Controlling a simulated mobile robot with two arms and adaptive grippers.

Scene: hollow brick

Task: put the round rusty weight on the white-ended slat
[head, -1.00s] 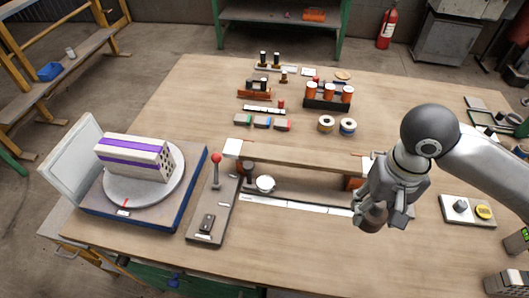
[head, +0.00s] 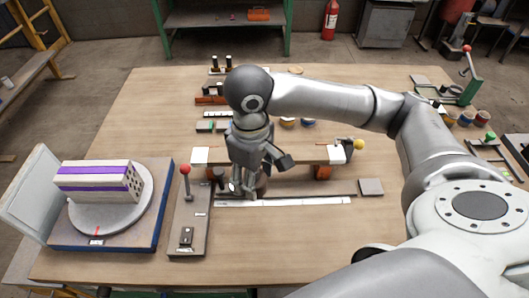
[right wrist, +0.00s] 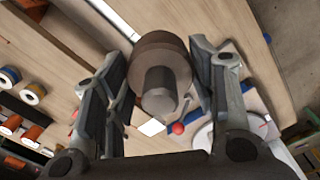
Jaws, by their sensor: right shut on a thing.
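The round rusty weight (right wrist: 160,75) is a brown disc with a narrower stub, held between the two fingers of my right gripper (right wrist: 160,85). In the head view the weight (head: 262,184) shows dark brown, partly hidden by my right gripper (head: 255,180). The white-ended slat (head: 300,153) runs left to right across the table, with a white patch at each end. My right gripper is in front of the slat's left half and hides part of it. I cannot tell the height of the weight over the slat. My left gripper is not in view.
A lever with a red knob (head: 185,170) stands just left of the slat. A striped hollow brick (head: 98,182) lies on a round turntable further left. A long white strip (head: 290,202) lies in front.

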